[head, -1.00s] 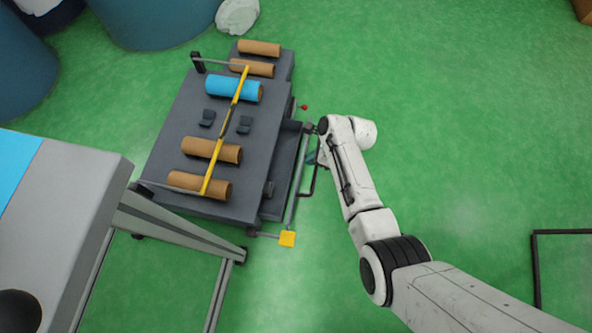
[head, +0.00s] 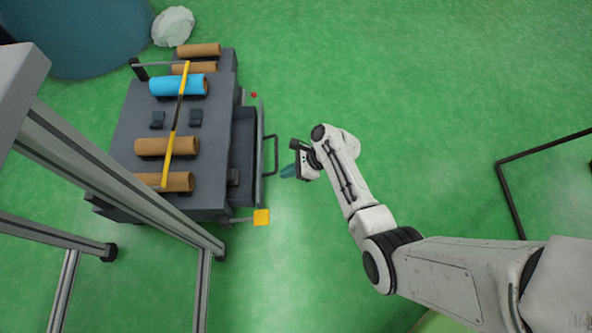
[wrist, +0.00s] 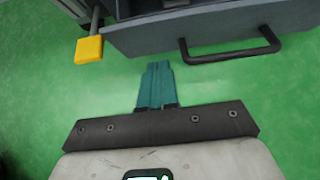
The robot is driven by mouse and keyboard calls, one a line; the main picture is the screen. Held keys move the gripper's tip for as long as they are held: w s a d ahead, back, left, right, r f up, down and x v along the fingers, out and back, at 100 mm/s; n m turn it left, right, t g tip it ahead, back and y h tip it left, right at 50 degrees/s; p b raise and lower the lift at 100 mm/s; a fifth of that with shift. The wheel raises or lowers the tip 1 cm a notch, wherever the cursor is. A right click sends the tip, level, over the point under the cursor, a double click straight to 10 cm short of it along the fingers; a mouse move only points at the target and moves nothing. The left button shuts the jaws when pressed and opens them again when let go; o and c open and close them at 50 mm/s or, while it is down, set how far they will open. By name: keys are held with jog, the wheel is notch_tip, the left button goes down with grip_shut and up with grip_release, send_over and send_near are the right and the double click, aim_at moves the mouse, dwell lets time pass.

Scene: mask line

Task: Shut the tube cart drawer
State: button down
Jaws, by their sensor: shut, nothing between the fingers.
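The grey tube cart (head: 201,155) stands at the left of the head view. Its drawer (head: 243,150) sticks out from the cart's right side, with its dark inside showing. The drawer's black bar handle (head: 275,155) faces my gripper. My gripper (head: 286,172), with teal fingers, is to the right of the handle, apart from it, shut and empty. In the wrist view the closed fingers (wrist: 157,68) point toward the grey drawer front (wrist: 200,32), with green floor between. The handle (wrist: 240,54) is ahead and to the right there.
A yellow block (head: 261,217) sits at the near corner of the drawer; it also shows in the wrist view (wrist: 89,49). Cardboard tubes and one blue tube (head: 178,86) lie on the cart. A metal frame (head: 120,150) overlaps the cart's near side.

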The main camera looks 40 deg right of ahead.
aim_at(260, 179)
jog(key=shift+w+a+f+b, duration=0.35)
jog(key=shift+w+a+b, duration=0.2)
jog(key=shift+a, duration=0.25)
jog(key=shift+w+a+f+b, duration=0.3)
jog(key=shift+w+a+b, duration=0.1)
jog(key=shift+w+a, duration=0.4)
jog(key=shift+w+a+f+b, duration=0.35)
jog(key=shift+w+a+b, duration=0.15)
jog(key=shift+a, duration=0.35)
